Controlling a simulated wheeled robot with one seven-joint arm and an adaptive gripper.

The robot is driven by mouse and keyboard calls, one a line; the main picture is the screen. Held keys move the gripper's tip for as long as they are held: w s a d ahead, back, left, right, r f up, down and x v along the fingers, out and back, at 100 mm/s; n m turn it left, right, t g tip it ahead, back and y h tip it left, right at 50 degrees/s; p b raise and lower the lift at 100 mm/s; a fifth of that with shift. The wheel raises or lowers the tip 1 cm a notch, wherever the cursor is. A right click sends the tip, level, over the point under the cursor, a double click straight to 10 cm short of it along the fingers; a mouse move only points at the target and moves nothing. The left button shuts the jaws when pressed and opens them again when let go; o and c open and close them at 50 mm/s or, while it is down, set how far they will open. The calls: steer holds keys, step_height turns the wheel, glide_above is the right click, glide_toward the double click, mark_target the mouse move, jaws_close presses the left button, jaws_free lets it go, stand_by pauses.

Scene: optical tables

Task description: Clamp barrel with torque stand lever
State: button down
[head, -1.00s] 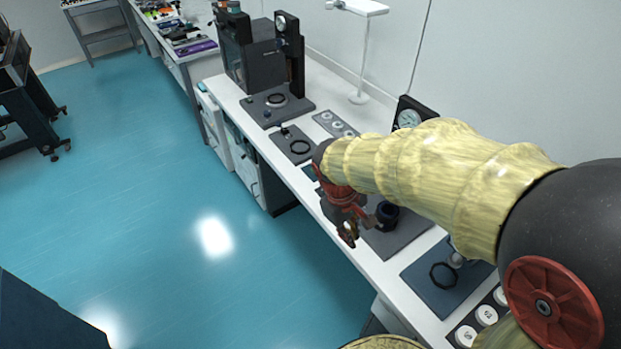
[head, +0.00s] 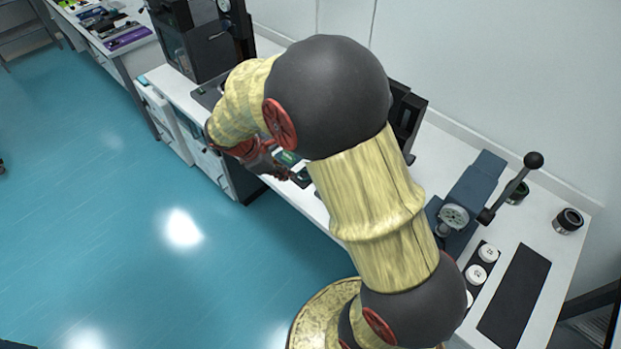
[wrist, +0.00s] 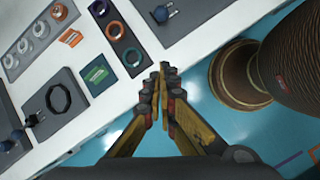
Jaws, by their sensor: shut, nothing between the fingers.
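The torque stand (head: 470,190) is a blue-grey block at the right part of the bench in the head view. Its lever (head: 510,196) slopes up to the right and ends in a black ball knob (head: 534,160). A round, pale, dial-like part (head: 454,216) sits at its front. I cannot tell whether a barrel is in the stand; my arm hides part of that area. My gripper (head: 285,172) is well to the left of the stand, near the bench's front edge. In the wrist view my gripper (wrist: 165,70) is shut and empty, with its fingertips over the bench edge.
A black mat (head: 515,295) lies in front. The wrist view shows a ring tray (wrist: 122,35), a green card (wrist: 96,75) and a black ring (wrist: 58,98).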

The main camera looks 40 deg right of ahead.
steer(key=b+x, duration=0.2)
steer(key=x, duration=0.8)
steer(key=shift+s+f+b, duration=0.1)
steer(key=shift+f+b, duration=0.1)
steer(key=shift+b, duration=0.15)
steer(key=shift+s+d+r, duration=0.2)
steer(key=shift+s+d, duration=0.05)
steer(key=shift+d, duration=0.3)
steer(key=shift+s+d+r, duration=0.2)
steer(key=shift+s+d, duration=0.05)
steer(key=shift+d, duration=0.3)
steer(key=shift+s+d+r, duration=0.2)
steer(key=shift+s+d, duration=0.05)
steer(key=shift+d, duration=0.3)
steer(key=shift+d+r+p, duration=0.15)
steer(key=shift+r+p, duration=0.1)
steer(key=shift+p, duration=0.15)
steer(key=shift+y+p, duration=0.3)
steer(key=shift+p, duration=0.3)
